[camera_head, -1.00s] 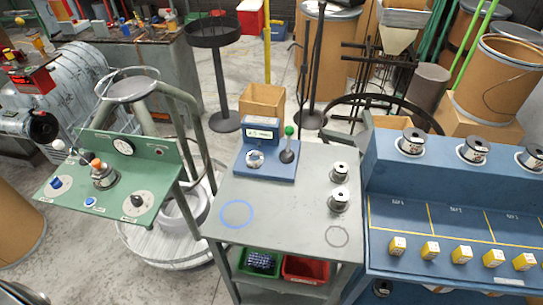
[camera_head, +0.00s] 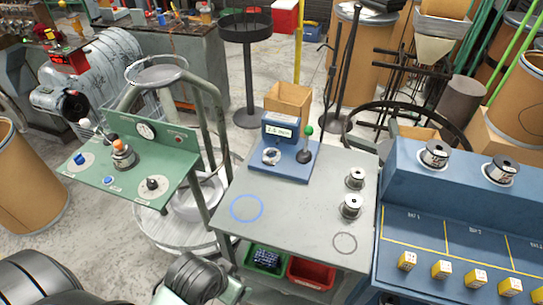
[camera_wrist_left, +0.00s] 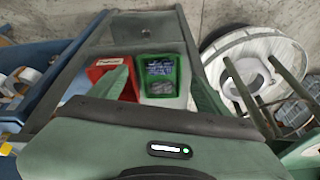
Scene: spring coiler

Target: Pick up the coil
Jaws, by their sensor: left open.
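I cannot clearly tell which thing is the coil. Two small metallic spools, a rear one (camera_head: 356,178) and a front one (camera_head: 351,206), stand upright on the right side of the grey cart top (camera_head: 290,215). A green bin (camera_head: 265,259) on the shelf below holds dark, small pieces; it also shows in the left wrist view (camera_wrist_left: 158,76). My left gripper (camera_head: 208,282) is low in the head view, in front of the cart's left front corner, holding nothing visible. Its fingertips are not clearly seen. My right gripper is out of view.
A red bin (camera_head: 312,272) sits beside the green one. A blue device with a display (camera_head: 281,132) and green-knobbed lever stands at the cart's back. A green control panel (camera_head: 130,160) is left, a blue bench (camera_head: 460,235) right. The cart top's middle is clear, with a blue ring mark (camera_head: 246,208).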

